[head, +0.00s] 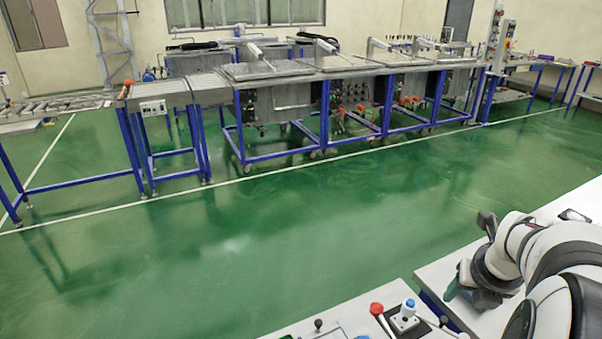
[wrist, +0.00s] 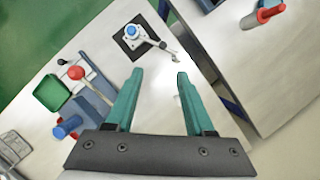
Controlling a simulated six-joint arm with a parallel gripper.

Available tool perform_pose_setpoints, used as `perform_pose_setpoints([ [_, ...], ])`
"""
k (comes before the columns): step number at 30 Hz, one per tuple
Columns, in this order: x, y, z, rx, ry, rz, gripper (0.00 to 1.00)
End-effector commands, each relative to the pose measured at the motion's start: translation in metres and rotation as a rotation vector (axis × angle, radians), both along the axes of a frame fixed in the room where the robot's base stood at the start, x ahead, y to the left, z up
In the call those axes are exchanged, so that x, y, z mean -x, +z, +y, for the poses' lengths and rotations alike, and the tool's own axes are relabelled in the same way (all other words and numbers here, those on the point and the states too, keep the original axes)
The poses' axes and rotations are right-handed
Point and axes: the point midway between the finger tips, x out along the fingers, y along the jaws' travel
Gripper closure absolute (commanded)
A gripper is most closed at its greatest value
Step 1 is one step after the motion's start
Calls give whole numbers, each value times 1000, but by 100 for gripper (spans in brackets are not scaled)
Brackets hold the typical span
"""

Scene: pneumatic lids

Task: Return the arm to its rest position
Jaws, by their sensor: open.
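My gripper (wrist: 158,85) shows in the wrist view with its two green fingers apart and nothing between them. It is above the white tabletop. In the head view my gripper (head: 452,291) is at the lower right, seen from the side and partly hidden by my wrist. A white lever device with a blue knob (wrist: 133,31) stands on a black square plate beyond the fingertips. It also shows in the head view (head: 405,317), to the left of my gripper. A lever with a red ball (wrist: 76,72) stands left of the fingers, and it shows in the head view too (head: 377,309).
A green bin (wrist: 52,93) and a cylinder with blue and red parts (wrist: 66,127) are at the left of the wrist view. A red-handled item (wrist: 264,16) lies on a second white table, across a gap. Workbenches (head: 300,70) stand far off across open green floor.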

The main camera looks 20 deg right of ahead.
Motion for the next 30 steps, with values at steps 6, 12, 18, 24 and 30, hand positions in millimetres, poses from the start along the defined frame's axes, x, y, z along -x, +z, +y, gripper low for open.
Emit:
perform_pose_setpoints([
  [6, -41, 9, 165, 119, 1130, 196, 46],
  [12, 19, 2, 323, 349, 2559, 251, 46],
  [18, 75, -8, 369, -450, -2932, -130, 46],
  [24, 81, -9, 372, -444, -2854, -106, 46],
  [30, 80, -9, 372, -446, -2857, -107, 46],
])
